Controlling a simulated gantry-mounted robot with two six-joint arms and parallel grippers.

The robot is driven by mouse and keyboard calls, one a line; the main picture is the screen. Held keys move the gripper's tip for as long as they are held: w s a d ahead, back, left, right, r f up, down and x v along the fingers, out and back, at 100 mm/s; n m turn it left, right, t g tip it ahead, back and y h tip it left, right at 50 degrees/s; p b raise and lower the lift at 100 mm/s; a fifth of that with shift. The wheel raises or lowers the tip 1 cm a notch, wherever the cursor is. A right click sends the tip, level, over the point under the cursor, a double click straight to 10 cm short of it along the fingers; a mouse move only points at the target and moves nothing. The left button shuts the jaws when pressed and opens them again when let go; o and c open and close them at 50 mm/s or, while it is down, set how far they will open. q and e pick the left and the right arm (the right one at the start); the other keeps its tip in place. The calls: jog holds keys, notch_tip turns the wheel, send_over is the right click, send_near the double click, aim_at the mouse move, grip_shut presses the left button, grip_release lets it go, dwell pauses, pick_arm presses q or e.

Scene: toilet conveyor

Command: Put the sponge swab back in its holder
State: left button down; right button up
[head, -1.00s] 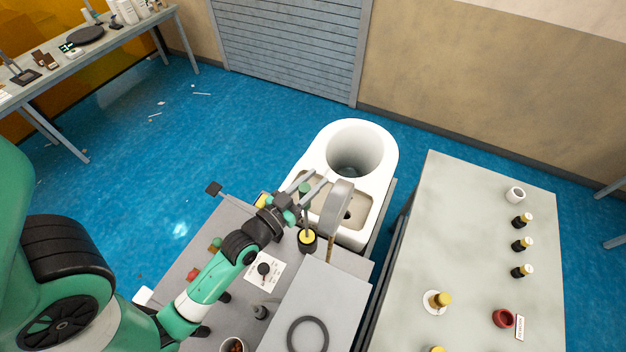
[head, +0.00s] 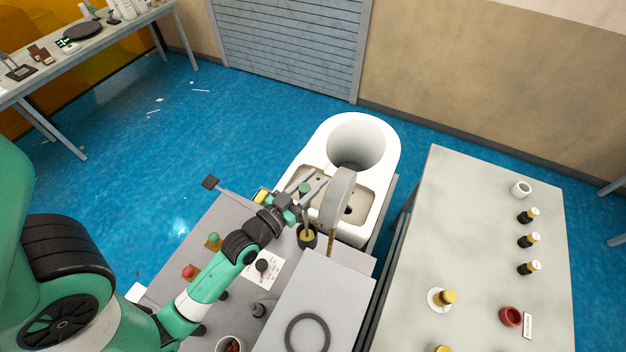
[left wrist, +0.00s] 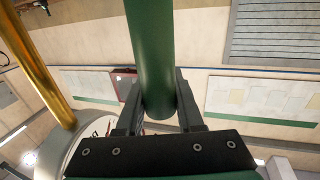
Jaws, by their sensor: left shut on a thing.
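The sponge swab has a green handle (head: 304,188) with a thin stem below it. My left gripper (head: 308,190) is shut on this handle, and the green handle (left wrist: 150,60) also stands between the fingers in the left wrist view. The swab is roughly upright. Its stem leads down to a dark round holder (head: 307,243) with yellow at its top, on the grey bench. I cannot tell whether the yellow is the sponge, nor whether the swab's lower end is inside the holder or just above it. My right gripper is not in view.
A grey disc (head: 338,197) on a brass rod (head: 330,243) stands close to the right of the gripper. A white toilet (head: 388,165) is behind it. A raised grey box (head: 290,305) with a dark ring is in front. A table (head: 455,215) with bottles is at the right.

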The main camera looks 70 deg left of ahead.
pick_arm(q)
jog(key=shift+f+b, duration=0.3)
jog(key=shift+f, duration=0.2)
jog(key=shift+c, duration=2.3)
grip_release()
jog(key=shift+r, duration=0.15)
jog(key=b+v, duration=0.5)
jog(key=v, duration=0.6)
jog(key=shift+s+d, duration=0.15)
jog(key=shift+s, duration=0.1)
